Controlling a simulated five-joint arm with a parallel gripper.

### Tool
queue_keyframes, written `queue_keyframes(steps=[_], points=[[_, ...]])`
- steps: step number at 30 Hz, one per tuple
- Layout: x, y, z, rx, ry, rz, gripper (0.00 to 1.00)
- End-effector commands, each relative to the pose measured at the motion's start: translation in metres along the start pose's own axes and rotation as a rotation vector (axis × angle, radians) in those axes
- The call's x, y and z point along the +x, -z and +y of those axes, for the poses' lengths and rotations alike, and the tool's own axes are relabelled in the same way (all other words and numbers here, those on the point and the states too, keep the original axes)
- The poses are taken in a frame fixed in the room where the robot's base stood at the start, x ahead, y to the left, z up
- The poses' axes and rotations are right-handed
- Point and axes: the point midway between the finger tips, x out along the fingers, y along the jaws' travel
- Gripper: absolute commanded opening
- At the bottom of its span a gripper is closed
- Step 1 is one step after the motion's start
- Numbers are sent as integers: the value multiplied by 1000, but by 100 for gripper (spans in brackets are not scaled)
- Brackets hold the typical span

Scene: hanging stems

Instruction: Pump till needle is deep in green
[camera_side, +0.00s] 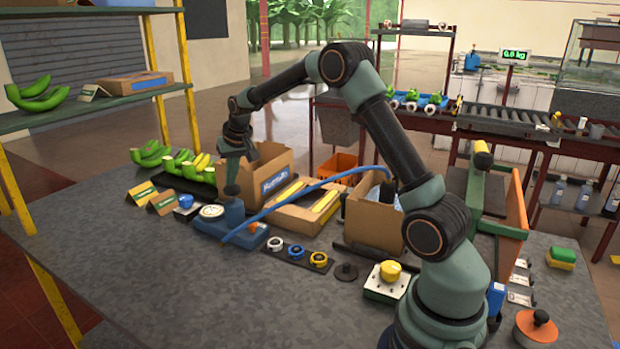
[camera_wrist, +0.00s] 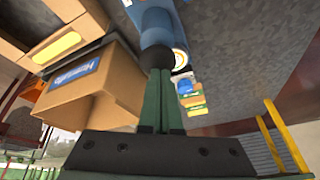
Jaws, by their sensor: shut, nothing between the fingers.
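The pump is a blue base with an upright blue cylinder (camera_side: 234,213) standing on a grey table. A small round gauge (camera_side: 211,211) with a white face sits on the base, left of the cylinder. Its needle and any green zone are too small to read. My gripper (camera_side: 232,190) points straight down over the cylinder, its fingers together and empty. In the wrist view, the closed fingertips (camera_wrist: 159,72) are at the dark round top of the pump (camera_wrist: 157,57); I cannot tell whether they touch.
A blue hose (camera_side: 315,187) arches from the pump to the right. An open cardboard box (camera_side: 268,172) stands close behind my gripper. Green bananas (camera_side: 188,166) lie behind left. Small signs (camera_side: 163,201) stand left, and a row of rings (camera_side: 297,253) lies front right. The front table is clear.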

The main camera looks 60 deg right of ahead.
Motion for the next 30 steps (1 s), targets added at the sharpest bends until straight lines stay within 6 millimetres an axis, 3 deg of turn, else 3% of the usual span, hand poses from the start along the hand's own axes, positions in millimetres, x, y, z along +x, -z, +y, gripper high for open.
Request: queue_keyframes(steps=[9, 20, 30], points=[[-22, 10, -2, 0, 1, 3, 0], [-26, 11, -2, 0, 1, 2, 0], [-48, 20, -4, 0, 1, 5, 0]])
